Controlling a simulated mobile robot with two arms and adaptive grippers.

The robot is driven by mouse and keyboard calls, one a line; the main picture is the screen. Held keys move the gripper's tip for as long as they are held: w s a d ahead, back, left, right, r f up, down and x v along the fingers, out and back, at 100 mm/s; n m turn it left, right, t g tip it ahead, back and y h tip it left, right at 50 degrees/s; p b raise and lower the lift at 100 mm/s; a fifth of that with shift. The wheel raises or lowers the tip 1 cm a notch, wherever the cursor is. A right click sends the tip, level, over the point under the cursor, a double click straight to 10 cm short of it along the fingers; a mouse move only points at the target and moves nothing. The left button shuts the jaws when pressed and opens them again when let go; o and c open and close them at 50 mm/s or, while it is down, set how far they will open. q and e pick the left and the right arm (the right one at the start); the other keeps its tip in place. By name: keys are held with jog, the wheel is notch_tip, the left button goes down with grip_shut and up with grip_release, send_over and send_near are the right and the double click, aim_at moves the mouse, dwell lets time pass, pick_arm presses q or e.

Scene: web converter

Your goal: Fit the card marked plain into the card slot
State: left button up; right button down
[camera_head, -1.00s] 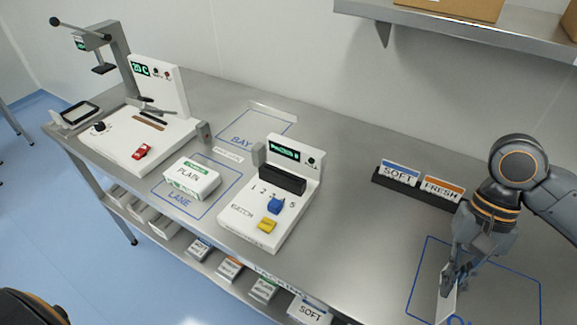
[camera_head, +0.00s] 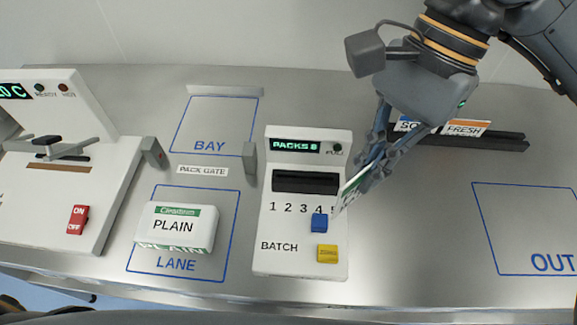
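My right gripper (camera_head: 372,165) is shut on a thin white card (camera_head: 351,190) with a green band; it is turned nearly edge-on, so its word cannot be read. The card is tilted, its lower end just right of the blue slider (camera_head: 319,223), overlapping the right edge of the batch unit (camera_head: 270,225) in the view. The unit has a dark horizontal slot (camera_head: 305,182), left of the card, with nothing in it. I cannot tell whether the card touches the unit. My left gripper is not in view.
A PLAIN pack (camera_head: 174,227) lies in the LANE outline. The sealer (camera_head: 62,190) stands at the left. A dark card rack (camera_head: 500,140) with SOFT and FRESH cards is behind my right gripper. The OUT area (camera_head: 520,235) is clear.

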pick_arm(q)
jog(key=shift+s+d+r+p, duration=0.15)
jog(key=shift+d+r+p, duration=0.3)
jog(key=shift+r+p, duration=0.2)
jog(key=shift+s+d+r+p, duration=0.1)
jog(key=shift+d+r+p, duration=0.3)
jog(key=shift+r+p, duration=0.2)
pick_arm(e)
jog(key=w+a+f, duration=0.6)
jog(key=w+f, duration=0.5)
jog(key=f, duration=0.1)
jog(key=shift+a+f, duration=0.35)
jog(key=shift+f, duration=0.05)
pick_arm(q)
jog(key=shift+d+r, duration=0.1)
pick_arm(e)
jog(key=shift+w+f+p, duration=0.1)
jog(key=shift+f+p, duration=0.4)
jog(key=shift+p, duration=0.05)
jog(key=c, duration=2)
grip_release()
jog(key=shift+f, duration=0.1)
jog(key=o, duration=0.5)
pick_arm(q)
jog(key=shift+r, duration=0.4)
